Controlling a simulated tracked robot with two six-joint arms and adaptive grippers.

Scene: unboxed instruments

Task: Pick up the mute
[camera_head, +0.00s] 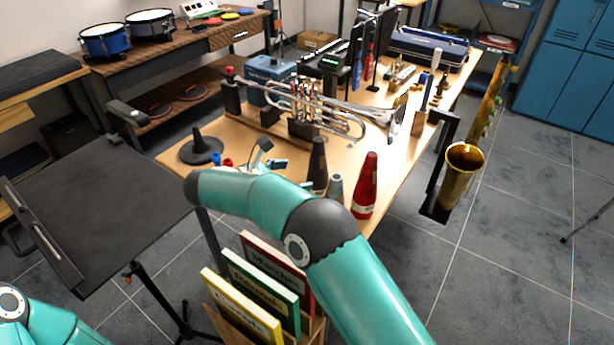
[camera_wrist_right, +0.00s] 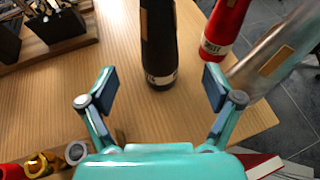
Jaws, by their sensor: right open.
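Several mutes stand upright on the wooden table: a black one (camera_head: 318,160), a red cone (camera_head: 366,188) and a smaller silver one (camera_head: 336,187). The right wrist view also shows the black mute (camera_wrist_right: 158,40), the red mute (camera_wrist_right: 226,25) and the silver mute (camera_wrist_right: 278,55). My right gripper (camera_wrist_right: 160,88) is open and empty. The base of the black mute lies ahead of it, between the lines of its two fingers, apart from both. In the head view my right gripper (camera_head: 270,154) is partly hidden behind my right arm. My left gripper is out of view.
A trumpet (camera_head: 310,105) rests on a stand behind the mutes. A dark cone on a wide base (camera_head: 200,148) stands at the table's left. Small coloured ring-shaped items (camera_wrist_right: 40,165) lie near my right gripper. A saxophone (camera_head: 463,165) stands off the right edge. Books (camera_head: 262,285) stand in front.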

